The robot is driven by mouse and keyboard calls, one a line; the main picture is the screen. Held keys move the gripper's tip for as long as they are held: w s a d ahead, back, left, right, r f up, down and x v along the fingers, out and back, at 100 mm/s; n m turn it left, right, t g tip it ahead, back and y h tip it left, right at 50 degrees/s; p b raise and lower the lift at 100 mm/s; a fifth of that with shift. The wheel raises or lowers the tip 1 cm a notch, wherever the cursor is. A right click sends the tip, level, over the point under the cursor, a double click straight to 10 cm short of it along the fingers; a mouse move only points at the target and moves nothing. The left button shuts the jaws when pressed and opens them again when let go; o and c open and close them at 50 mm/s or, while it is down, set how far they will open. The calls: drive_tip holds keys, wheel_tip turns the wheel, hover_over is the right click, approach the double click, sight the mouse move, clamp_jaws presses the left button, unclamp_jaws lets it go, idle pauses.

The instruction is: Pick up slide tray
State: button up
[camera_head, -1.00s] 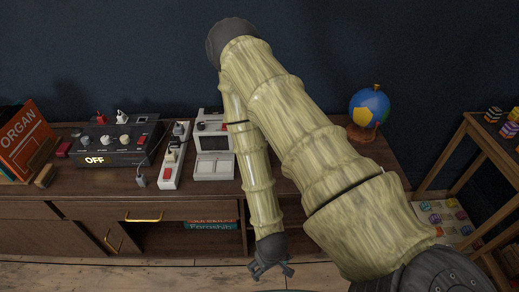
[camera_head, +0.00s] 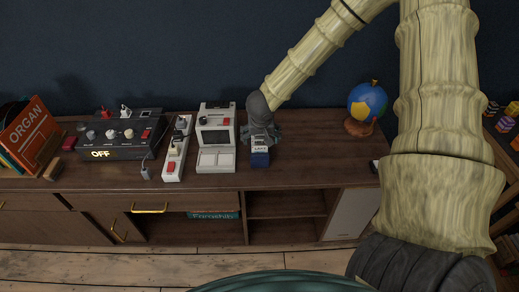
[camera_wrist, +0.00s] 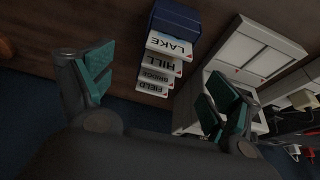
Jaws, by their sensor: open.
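The slide tray (camera_head: 260,159) is a small dark blue box on the cabinet top, right of the grey slide viewer (camera_head: 216,140). In the wrist view the tray (camera_wrist: 175,22) holds several white slides (camera_wrist: 165,65) standing in a row, labelled LAKE, HILL, BRIDGE and FIELD. My gripper (camera_head: 262,134) is open at the tray's back end. In the wrist view the gripper's green-padded fingers (camera_wrist: 158,88) are spread wide on either side of the slide row, with nothing held. I cannot tell how far the fingertips are above the slides.
The grey viewer stands close on the left, then a power strip (camera_head: 175,150) and a black control box (camera_head: 118,137) reading OFF. A globe (camera_head: 367,106) stands to the right. The cabinet top (camera_head: 320,160) is bare between tray and globe.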

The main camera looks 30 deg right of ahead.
sight(261, 140)
drive_tip(key=shift+w+d+r, duration=0.3)
drive_tip(key=shift+w+r, duration=0.1)
drive_tip(key=shift+r, duration=0.05)
drive_tip(key=shift+x, duration=2.7)
drive_tip(key=shift+a+p+x, duration=0.2)
drive_tip(key=shift+p+x, duration=0.05)
drive_tip(key=shift+x, duration=1.05)
drive_tip(key=shift+a+p+x, duration=0.15)
drive_tip(key=shift+p+x, duration=0.05)
drive_tip(key=shift+x, duration=1.1)
drive_tip(key=shift+w, duration=0.1)
drive_tip(key=c, duration=1.2)
